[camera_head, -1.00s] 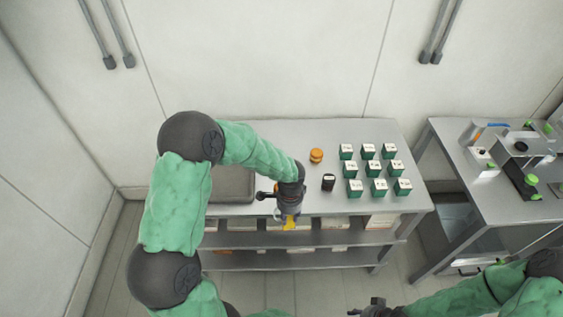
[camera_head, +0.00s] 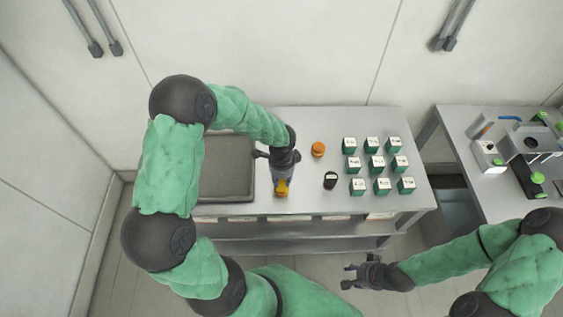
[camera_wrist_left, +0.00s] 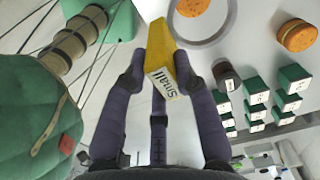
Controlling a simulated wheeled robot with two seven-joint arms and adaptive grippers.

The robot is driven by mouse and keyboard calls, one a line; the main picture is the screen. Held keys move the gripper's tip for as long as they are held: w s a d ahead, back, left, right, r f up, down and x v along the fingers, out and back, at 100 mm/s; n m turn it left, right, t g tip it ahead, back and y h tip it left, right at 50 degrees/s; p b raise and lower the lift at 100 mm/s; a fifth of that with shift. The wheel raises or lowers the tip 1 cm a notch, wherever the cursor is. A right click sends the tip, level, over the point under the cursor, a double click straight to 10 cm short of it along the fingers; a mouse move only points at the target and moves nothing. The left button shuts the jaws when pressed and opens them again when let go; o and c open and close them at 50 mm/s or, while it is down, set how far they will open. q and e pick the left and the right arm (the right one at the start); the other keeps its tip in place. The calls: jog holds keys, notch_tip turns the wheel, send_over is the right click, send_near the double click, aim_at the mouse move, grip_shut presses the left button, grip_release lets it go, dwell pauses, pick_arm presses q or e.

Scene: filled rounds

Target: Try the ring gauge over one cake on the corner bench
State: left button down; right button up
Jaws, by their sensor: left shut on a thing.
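My left gripper (camera_head: 283,176) is shut on the yellow handle of the ring gauge (camera_head: 282,188), low over the front of the corner bench (camera_head: 305,201). In the left wrist view the handle (camera_wrist_left: 167,52) bears a "Small" label between my fingers (camera_wrist_left: 160,75). The gauge's grey ring shows at the top edge, with an orange cake (camera_wrist_left: 192,7) inside its outline. I cannot tell whether the ring touches the bench. Another orange cake (camera_head: 318,149) stands apart behind; it also shows in the wrist view (camera_wrist_left: 297,36). My right gripper (camera_head: 358,272) is open and empty, in front of the bench.
A dark-capped jar (camera_head: 330,180) stands right of my left gripper. Several green boxes with white tops (camera_head: 373,162) stand in rows further right. A grey tray (camera_head: 228,197) lies on the left. A second bench (camera_head: 452,125) with devices is on the right.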

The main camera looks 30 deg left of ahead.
aim_at(282, 185)
pick_arm(q)
jog(key=shift+w+a, duration=0.25)
jog(key=shift+w, duration=0.2)
jog(key=shift+s+d+f, duration=0.15)
jog(key=shift+s+f, duration=0.05)
jog(key=shift+s, duration=0.05)
jog(key=shift+s+f+b, duration=0.1)
jog(key=shift+f+b, duration=0.05)
jog(key=shift+b, duration=0.2)
jog(key=shift+w+f+b, duration=0.2)
jog(key=shift+f+b, duration=0.4)
jog(key=shift+f, duration=0.25)
jog(key=shift+s+f+b, duration=0.1)
jog(key=shift+f+b, duration=0.45)
jog(key=shift+f, duration=0.1)
jog(key=shift+f+b, duration=0.55)
jog(key=shift+f, duration=0.25)
pick_arm(e)
jog(key=f, duration=0.4)
jog(key=shift+w+a, duration=0.15)
jog(key=shift+w, duration=0.05)
pick_arm(q)
jog(key=shift+f+b, duration=2.8)
jog(key=shift+f, duration=0.3)
pick_arm(e)
jog(key=shift+f, duration=2.85)
